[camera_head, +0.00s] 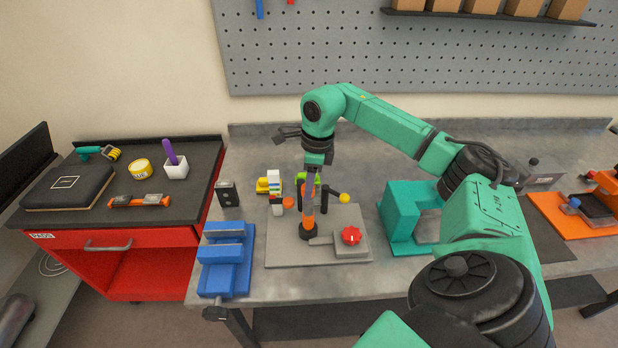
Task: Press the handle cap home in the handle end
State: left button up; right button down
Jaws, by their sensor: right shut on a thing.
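My right gripper (313,178) points down over the grey base plate (285,252) on the bench. It is shut on a slim orange piece (308,205) that stands upright below it, with a dark lower end near the plate. A small orange round piece (288,202) shows just left of it. A black post with a yellow ball (344,198) stands just right of it. I cannot tell which of these is the handle cap or the handle end, or whether any cap is seated; the gripper hides part of this spot. My left gripper is out of view.
A red knob (351,235) sits on a grey block at the plate's right front. A blue fixture (227,258) stands left of the plate and a green bracket (400,215) right of it. Bare bench lies in front.

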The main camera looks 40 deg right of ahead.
jog(key=shift+f, duration=0.2)
dwell(0.3)
jog(key=shift+c, duration=1.9)
grip_release()
notch_tip(320, 180, up, 14)
jog(key=s+d, duration=0.1)
jog(key=shift+s+d+r, duration=0.15)
jog(key=shift+r, duration=0.1)
